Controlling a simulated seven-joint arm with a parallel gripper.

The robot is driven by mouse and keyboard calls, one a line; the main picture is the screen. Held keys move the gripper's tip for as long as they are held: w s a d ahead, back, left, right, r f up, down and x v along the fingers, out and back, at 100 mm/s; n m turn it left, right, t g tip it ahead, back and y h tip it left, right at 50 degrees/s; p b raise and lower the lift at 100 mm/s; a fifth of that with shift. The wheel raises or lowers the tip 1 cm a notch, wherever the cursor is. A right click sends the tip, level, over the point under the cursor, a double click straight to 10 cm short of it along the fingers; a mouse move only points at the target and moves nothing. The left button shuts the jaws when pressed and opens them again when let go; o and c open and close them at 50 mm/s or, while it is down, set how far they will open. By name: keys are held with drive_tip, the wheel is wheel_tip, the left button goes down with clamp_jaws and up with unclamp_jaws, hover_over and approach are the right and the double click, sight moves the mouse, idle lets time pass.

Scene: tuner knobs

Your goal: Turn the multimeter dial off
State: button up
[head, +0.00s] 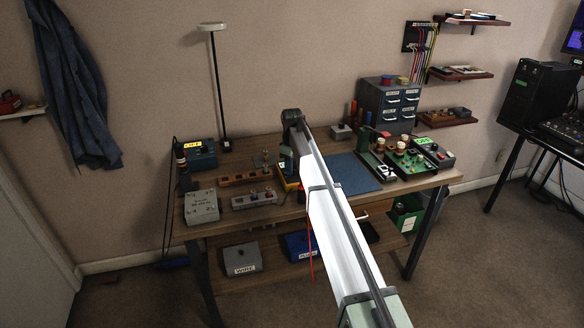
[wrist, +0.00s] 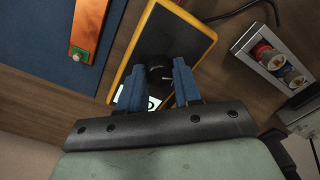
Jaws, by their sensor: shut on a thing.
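The multimeter has a dark face and a yellow rim. In the wrist view the multimeter (wrist: 178,38) lies tilted in the picture, with its lower part under my gripper. Its round black dial (wrist: 157,76) sits between my two blue fingertips, and a bit of white marking shows below it. The dial's pointer direction cannot be made out. My gripper (wrist: 158,70) is shut on the dial. In the head view my arm hides most of the multimeter (head: 288,184), and my gripper (head: 287,160) is over it; its fingertips are hard to make out there.
A blue mat (head: 352,174) lies right of the multimeter. A grey box with coloured knobs (wrist: 270,60) is close by in the wrist view, with a black cable above it. A copper-coloured strip (wrist: 88,25) lies on the mat. Green and dark knob boxes (head: 408,160) stand at the right.

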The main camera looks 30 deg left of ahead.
drive_tip(key=shift+n, duration=0.6)
drive_tip(key=o, duration=1)
drive_tip(key=shift+o, duration=0.2)
drive_tip(key=shift+r, duration=0.1)
wheel_tip(320, 180, up, 14)
drive_tip(key=shift+f, duration=0.2)
